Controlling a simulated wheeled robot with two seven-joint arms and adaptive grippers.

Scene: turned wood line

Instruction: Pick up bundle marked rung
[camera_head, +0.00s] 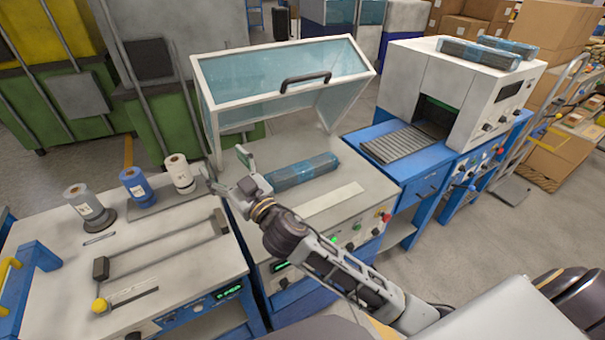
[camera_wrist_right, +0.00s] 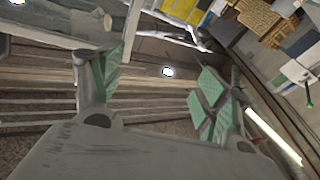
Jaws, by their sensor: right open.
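A bundle in blue wrap (camera_head: 303,170) lies on the pale bed of the middle machine, under its raised clear lid. Two more wrapped bundles, a nearer one (camera_head: 485,54) and a farther one (camera_head: 509,46), lie on top of the white tunnel machine. I cannot read a marking on any of them, so I cannot tell which says rung. My right gripper (camera_head: 225,166) is open and empty, just left of the bundle on the bed. In the right wrist view its green-padded fingers (camera_wrist_right: 160,86) stand wide apart with no bundle between them. My left gripper is out of view.
The raised lid (camera_head: 285,82) with its dark handle stands behind the bed. A bench with rolls of film (camera_head: 133,183) is at left. The tunnel machine (camera_head: 452,85) with a roller bed (camera_head: 403,144) is at right, a cart and boxes beyond.

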